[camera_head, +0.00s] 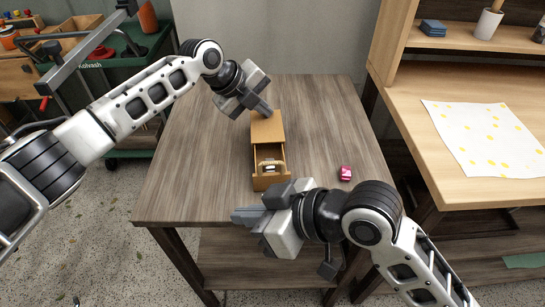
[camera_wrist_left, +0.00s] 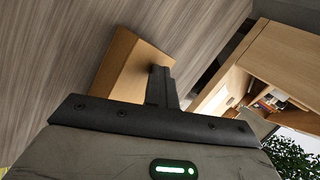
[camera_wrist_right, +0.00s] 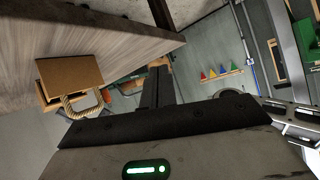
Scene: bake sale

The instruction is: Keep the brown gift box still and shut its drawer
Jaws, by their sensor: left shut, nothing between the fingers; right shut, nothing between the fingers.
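The brown gift box (camera_head: 267,130) stands on the wooden table, and its drawer (camera_head: 270,183) is pulled out towards me. In the left wrist view the box (camera_wrist_left: 122,65) lies beside the finger tips. My right gripper (camera_head: 240,216) is shut and empty, just in front of the drawer near the table's front edge. The box (camera_wrist_right: 70,72) and rope handle (camera_wrist_right: 85,106) also show in the right wrist view.
A small pink item (camera_head: 345,173) lies on the table (camera_head: 190,180) to the right of the drawer. A light wood desk (camera_head: 450,160) with a yellow-dotted sheet (camera_head: 485,138) stands at the right. A green cart (camera_head: 125,130) stands at the left. The table's left part is clear.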

